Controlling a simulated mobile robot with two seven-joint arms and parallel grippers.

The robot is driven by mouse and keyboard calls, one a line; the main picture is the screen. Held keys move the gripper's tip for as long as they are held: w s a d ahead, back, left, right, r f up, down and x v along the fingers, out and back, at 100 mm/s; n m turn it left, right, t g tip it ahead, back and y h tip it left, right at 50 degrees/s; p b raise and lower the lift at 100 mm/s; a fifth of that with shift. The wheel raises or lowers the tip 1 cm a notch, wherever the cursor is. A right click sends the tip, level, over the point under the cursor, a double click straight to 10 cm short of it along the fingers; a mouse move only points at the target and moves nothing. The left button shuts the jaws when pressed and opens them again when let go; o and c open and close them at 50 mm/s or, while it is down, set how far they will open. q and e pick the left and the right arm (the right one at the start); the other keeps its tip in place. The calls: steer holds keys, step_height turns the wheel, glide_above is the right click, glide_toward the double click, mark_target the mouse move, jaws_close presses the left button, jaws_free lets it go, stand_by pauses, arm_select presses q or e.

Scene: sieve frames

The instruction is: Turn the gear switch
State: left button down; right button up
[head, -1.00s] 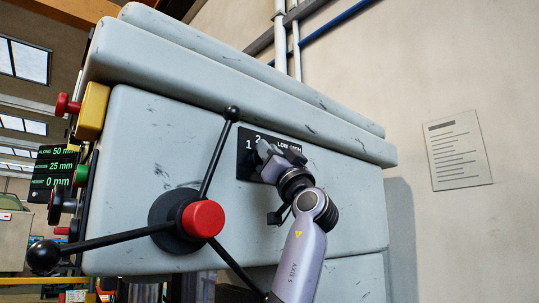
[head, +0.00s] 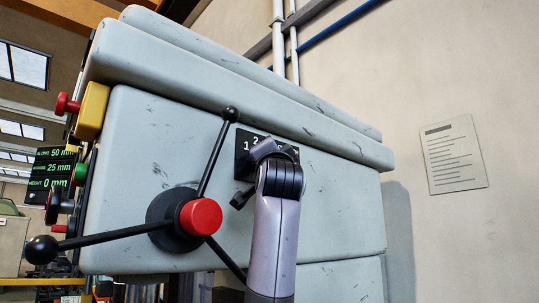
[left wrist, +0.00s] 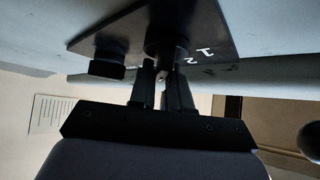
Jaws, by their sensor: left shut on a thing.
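The gear switch (left wrist: 165,42) is a dark round knob on a black plate (head: 242,158) on the front of the grey machine. The plate also shows in the left wrist view (left wrist: 205,25), with white "1" and "2" marks. My left gripper (left wrist: 162,88) is shut on the switch, with its fingers on either side of it. In the head view my left gripper (head: 270,150) and wrist cover the switch and much of the plate, so the switch's setting is hidden. My right gripper is not in view.
A three-armed handle with a red hub (head: 201,216) stands out from the machine just left of my arm. A second black knob (left wrist: 107,69) is beside the switch. A yellow box with a red button (head: 90,110) is at the machine's left edge.

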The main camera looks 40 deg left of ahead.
arm_select(q)
steer(key=shift+a+f+m+h, duration=0.15)
steer(key=shift+f+m+h, duration=0.05)
steer(key=shift+m+h, duration=0.4)
steer(key=c, duration=1.2)
jaws_free()
steer(key=shift+a, duration=0.1)
steer(key=shift+o, duration=0.2)
steer(key=shift+r, duration=0.1)
steer(key=s+d+f+b, duration=0.1)
steer(key=s+d+b, duration=0.3)
steer(key=s+d, duration=0.6)
steer(key=shift+d+f, duration=0.2)
steer(key=shift+d, duration=0.3)
